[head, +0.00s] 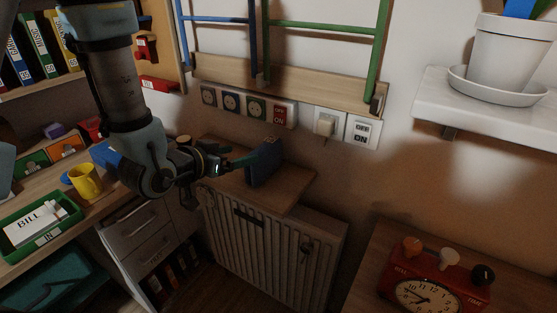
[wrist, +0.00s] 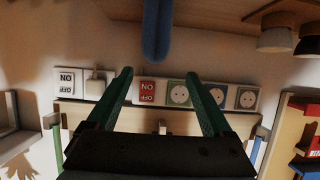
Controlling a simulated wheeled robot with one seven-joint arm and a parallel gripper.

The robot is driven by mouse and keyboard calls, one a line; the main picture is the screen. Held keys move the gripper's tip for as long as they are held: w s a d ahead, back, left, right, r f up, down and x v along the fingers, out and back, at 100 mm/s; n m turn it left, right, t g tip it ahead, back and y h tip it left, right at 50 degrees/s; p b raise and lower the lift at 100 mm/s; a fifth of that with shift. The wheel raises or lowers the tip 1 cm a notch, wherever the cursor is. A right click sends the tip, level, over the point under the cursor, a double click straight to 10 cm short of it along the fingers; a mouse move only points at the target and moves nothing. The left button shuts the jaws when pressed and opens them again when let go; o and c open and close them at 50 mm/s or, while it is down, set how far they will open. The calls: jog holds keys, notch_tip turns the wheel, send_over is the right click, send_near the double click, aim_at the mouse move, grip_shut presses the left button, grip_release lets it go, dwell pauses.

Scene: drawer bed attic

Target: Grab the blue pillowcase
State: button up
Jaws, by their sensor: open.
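The blue pillowcase (head: 264,162) appears as a small, upright, dark blue shape on the wooden shelf above the radiator. My gripper (head: 238,162) is beside it on its left, with the green fingers pointing toward it. In the wrist view, which looks upside down, my gripper (wrist: 158,74) is open with nothing between the fingers. The blue pillowcase (wrist: 157,30) shows there as a narrow blue strip at the top centre, in line with the gap and past the fingertips. Whether a finger touches it I cannot tell.
The wooden shelf (head: 296,184) sits over a white radiator (head: 262,250). Sockets and switches (head: 256,106) line the wall behind. A desk with a yellow mug (head: 85,181) and green tray (head: 70,212) is at left. A red clock box (head: 435,285) stands at lower right.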

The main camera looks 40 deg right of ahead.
aim_at(264, 149)
jog(key=b+x, duration=0.1)
jog(key=x, duration=0.3)
jog(key=shift+s+d, duration=0.1)
jog(key=shift+d, duration=0.15)
jog(key=shift+p+x, duration=1.05)
jog(key=shift+x, duration=2.1)
jog(key=shift+s+d+r, duration=0.1)
jog(key=shift+s+r, duration=0.05)
jog(key=shift+s, duration=0.05)
jog(key=shift+c, duration=0.2)
grip_shut()
